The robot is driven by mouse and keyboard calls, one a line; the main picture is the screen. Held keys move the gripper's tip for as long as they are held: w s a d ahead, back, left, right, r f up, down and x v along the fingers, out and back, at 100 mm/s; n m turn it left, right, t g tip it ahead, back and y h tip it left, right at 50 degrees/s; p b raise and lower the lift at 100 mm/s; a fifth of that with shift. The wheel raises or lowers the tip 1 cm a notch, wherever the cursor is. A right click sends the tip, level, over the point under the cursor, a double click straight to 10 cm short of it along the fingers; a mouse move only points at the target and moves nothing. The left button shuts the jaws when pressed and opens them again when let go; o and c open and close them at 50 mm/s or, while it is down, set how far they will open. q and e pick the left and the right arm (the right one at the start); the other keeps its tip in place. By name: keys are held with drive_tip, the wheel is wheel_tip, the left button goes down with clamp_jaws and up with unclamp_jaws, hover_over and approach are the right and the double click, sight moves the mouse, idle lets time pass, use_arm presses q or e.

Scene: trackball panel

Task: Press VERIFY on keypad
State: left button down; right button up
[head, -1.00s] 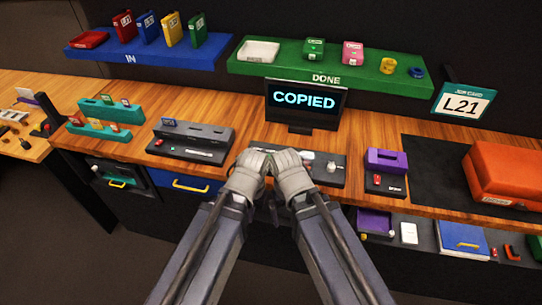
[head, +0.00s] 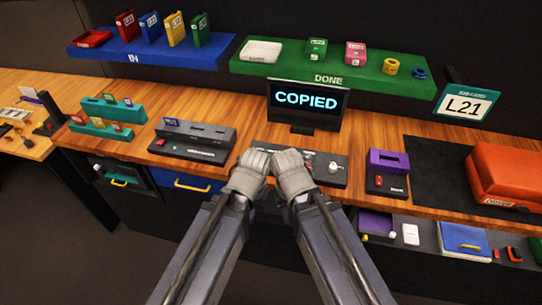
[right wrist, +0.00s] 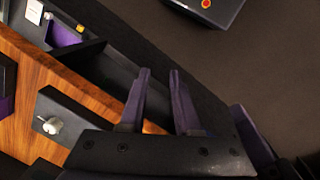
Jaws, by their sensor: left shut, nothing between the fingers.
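The monitor (head: 304,101) reads COPIED. Below it, a dark control panel (head: 325,180) with a pale trackball or knob (head: 333,167) lies on the wooden bench. My left gripper (head: 256,153) and right gripper (head: 289,153) are side by side over this panel's left part and hide much of it. No key marked VERIFY can be read. The left gripper is shut and empty. The right wrist view shows my right gripper's fingers (right wrist: 160,72) apart with nothing between them. The panel (right wrist: 62,110) and its pale knob (right wrist: 50,126) show left of them.
A dark device with slots (head: 190,140) stands left of the panel. A purple-topped unit (head: 388,165) and an orange case (head: 507,175) stand to the right. A blue shelf (head: 140,47) and green shelf (head: 330,75) hang behind. Open drawers sit below the bench front.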

clamp_jaws()
idle(0.9)
